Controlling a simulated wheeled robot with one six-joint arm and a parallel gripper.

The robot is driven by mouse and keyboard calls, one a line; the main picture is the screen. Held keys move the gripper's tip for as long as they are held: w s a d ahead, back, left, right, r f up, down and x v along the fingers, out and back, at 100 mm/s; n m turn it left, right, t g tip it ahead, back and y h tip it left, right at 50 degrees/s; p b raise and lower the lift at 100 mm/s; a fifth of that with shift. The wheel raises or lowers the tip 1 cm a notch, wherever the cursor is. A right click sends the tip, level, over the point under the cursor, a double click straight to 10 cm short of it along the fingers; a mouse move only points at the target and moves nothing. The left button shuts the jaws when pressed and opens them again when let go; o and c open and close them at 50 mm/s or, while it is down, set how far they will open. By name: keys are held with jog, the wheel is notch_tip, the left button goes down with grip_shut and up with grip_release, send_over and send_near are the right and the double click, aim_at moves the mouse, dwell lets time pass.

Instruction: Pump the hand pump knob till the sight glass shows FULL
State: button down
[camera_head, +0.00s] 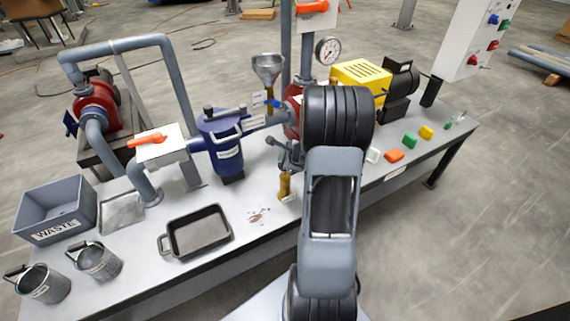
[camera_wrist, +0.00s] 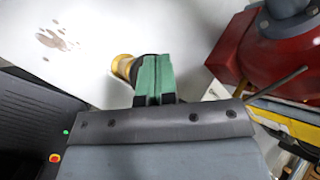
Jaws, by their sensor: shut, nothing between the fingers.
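A small brass cylinder (camera_head: 285,187), which looks like the hand pump, stands on the table just left of my arm. In the wrist view the brass body (camera_wrist: 121,66) shows with a dark top, partly hidden behind my fingers. My gripper (camera_head: 284,160) is over it, and my arm hides part of the area. In the wrist view the green fingertips of my gripper (camera_wrist: 155,74) are together and empty, in front of the dark top. I cannot tell whether they touch it. I cannot make out a sight glass or the word FULL.
A blue filter housing (camera_head: 222,145) stands left of my gripper, with a funnel (camera_head: 268,68) behind. A red pump body (camera_wrist: 285,60) is close on the right in the wrist view. An empty grey tray (camera_head: 197,232) and a waste bin (camera_head: 56,207) are at the left.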

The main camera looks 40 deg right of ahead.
jog(key=shift+f+b, duration=1.5)
jog(key=shift+b, duration=0.15)
dwell(1.1)
jog(key=shift+r, duration=0.1)
dwell(0.3)
jog(key=shift+r+p, duration=1.75)
jog(key=shift+r, duration=0.5)
jog(key=shift+r+p, duration=1.9)
jog(key=shift+r, duration=0.6)
